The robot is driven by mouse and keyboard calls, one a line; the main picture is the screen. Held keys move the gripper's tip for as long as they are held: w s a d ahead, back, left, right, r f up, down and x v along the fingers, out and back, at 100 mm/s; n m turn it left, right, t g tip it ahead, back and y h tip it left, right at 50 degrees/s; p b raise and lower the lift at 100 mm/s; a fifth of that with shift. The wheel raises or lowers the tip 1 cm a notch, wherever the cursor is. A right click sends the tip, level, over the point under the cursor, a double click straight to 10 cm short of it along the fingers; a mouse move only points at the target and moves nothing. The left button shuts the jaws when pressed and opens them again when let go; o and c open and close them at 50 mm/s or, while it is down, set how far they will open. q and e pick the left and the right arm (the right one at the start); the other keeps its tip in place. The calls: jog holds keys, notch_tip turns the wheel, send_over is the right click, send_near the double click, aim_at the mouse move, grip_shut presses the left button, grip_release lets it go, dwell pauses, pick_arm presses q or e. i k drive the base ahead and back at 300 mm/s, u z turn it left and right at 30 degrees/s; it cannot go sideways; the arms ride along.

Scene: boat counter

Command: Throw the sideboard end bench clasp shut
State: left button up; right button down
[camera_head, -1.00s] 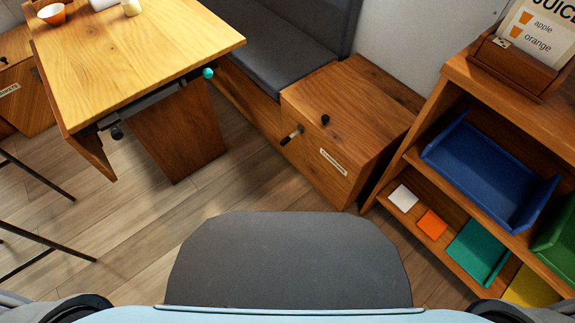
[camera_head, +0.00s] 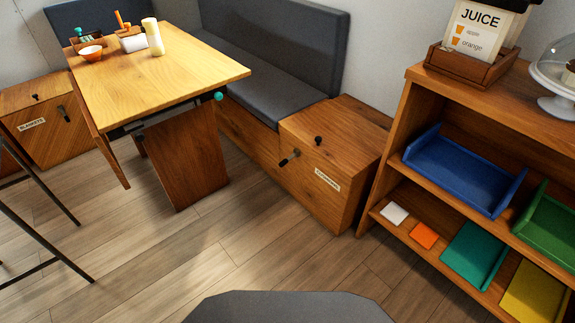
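The wooden end bench box (camera_head: 336,142) nearest the sideboard stands at the right end of the grey-cushioned bench. A small clasp with a dark lever (camera_head: 290,158) sits on its front face, near the top edge. A black knob (camera_head: 318,139) is on the lid's front edge. A white label (camera_head: 327,180) is on the front, its text too small to read surely. The lid looks down. Neither of my grippers is in view.
The wooden sideboard (camera_head: 395,165) with blue (camera_head: 462,172) and green trays stands right of the box. A wooden table (camera_head: 165,80) with a teal knob (camera_head: 218,96) is at the left. Another bench box (camera_head: 45,115) is far left. The floor (camera_head: 250,240) before the box is clear.

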aim_at(282, 164)
jog(key=u, duration=0.1)
jog(key=i, duration=0.85)
jog(key=u, duration=0.1)
